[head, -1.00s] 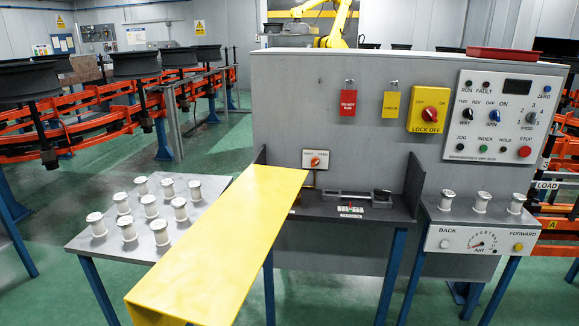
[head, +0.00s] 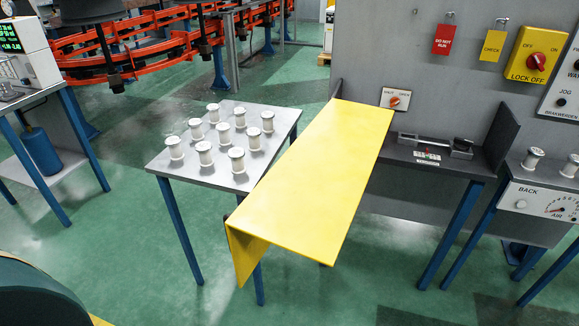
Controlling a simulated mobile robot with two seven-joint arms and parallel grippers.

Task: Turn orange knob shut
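The small orange knob (head: 394,102) sits on a white label plate (head: 388,93) on the grey upright panel, just above the dark shelf and right of the yellow board. The plate has a word on each side above the knob; the right one seems to read OPEN. The knob is too small to tell which way it points. Neither of my grippers shows in the head view.
A long yellow board (head: 310,180) juts out towards me beside the knob. A grey table (head: 190,152) with several white spools stands to its left. A dark shelf (head: 408,153) carries a small fixture. Green floor in front is clear.

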